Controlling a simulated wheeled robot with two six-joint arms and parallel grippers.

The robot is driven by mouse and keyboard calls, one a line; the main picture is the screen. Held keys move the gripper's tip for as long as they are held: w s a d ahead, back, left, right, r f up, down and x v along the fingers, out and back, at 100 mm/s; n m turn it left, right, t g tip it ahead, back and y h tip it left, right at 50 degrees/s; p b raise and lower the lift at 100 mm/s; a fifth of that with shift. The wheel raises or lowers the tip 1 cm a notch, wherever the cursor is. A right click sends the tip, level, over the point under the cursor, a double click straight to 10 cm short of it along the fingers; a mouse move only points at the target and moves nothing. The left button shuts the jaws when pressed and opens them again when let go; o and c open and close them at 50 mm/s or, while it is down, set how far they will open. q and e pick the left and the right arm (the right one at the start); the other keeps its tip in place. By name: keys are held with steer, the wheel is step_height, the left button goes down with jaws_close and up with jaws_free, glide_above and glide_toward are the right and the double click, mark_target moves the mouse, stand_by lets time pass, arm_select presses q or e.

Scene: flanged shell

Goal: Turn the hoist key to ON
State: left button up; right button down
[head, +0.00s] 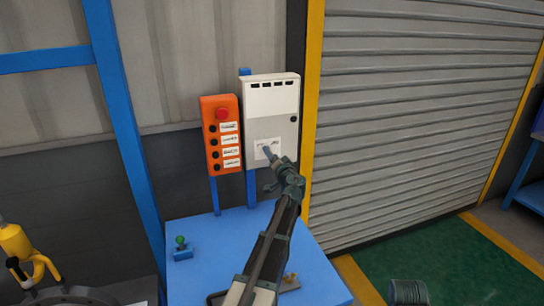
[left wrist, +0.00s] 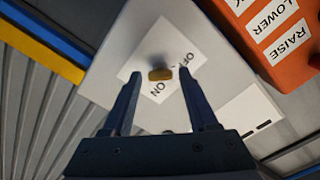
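The hoist key (left wrist: 160,74) is a small brass-coloured piece on a white label (left wrist: 135,70) with the words OFF and ON. The label is on the front of a light grey box (head: 271,100) on the wall side. My left gripper (left wrist: 157,72) is open, with one finger on each side of the key and gaps between; it points at the box face. In the head view the left gripper (head: 268,152) covers the key's spot on the label. The key lies crosswise in the wrist picture; I cannot tell which word it points to.
An orange control panel (head: 222,140) with a red button (head: 222,113) stands left of the box; it also shows in the wrist view (left wrist: 290,60). Below is a blue table (head: 215,232) with a green-knobbed piece (head: 181,246). A grey roller shutter (head: 420,110) is at the right.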

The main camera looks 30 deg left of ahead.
arm_select(q)
jaws_close()
steer(key=shift+m, duration=8.7)
steer(key=shift+s, duration=0.1)
steer(key=shift+o, duration=1.3)
jaws_free()
